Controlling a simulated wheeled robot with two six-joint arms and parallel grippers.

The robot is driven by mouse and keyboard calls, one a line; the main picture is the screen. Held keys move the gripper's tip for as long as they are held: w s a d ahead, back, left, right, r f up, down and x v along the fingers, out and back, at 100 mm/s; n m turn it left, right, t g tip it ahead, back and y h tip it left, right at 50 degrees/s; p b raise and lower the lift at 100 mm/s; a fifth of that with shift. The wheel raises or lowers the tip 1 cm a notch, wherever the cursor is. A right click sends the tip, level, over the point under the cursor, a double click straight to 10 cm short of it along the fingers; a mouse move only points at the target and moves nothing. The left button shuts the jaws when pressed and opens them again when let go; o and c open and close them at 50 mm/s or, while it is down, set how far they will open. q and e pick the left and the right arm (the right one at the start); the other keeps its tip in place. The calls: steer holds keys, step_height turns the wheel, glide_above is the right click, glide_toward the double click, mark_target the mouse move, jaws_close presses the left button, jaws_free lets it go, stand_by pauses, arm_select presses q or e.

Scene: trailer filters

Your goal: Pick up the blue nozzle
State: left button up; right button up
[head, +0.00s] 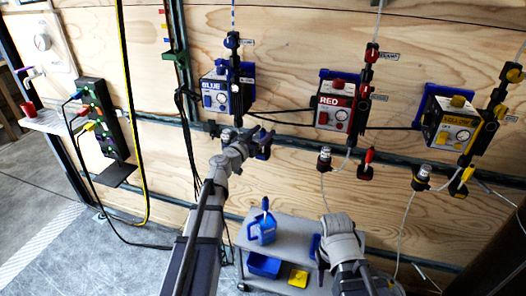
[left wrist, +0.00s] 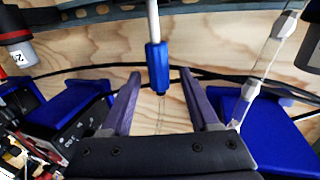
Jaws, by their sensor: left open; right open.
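The blue nozzle (left wrist: 157,68) is a small blue piece on the end of a pale tube in the left wrist view. It sits between the two spread fingers of my left gripper (left wrist: 160,80), with visible gaps on both sides. In the head view my left gripper (head: 246,136) is in front of the wall, just below the blue box (head: 214,96); the nozzle cannot be clearly made out there. My right gripper (head: 319,256) is low, beside the grey cart (head: 291,233), with its fingers partly hidden by its arm.
A red box (head: 335,107) and a yellow box (head: 449,124) are mounted farther right on the wooden wall, with tubes and clear-topped fittings below. Black cables and a power strip (head: 104,120) are at left.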

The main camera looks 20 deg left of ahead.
arm_select(q)
steer(key=shift+w, duration=0.35)
steer(key=shift+s, duration=0.1)
jaws_close()
stand_by(1.1)
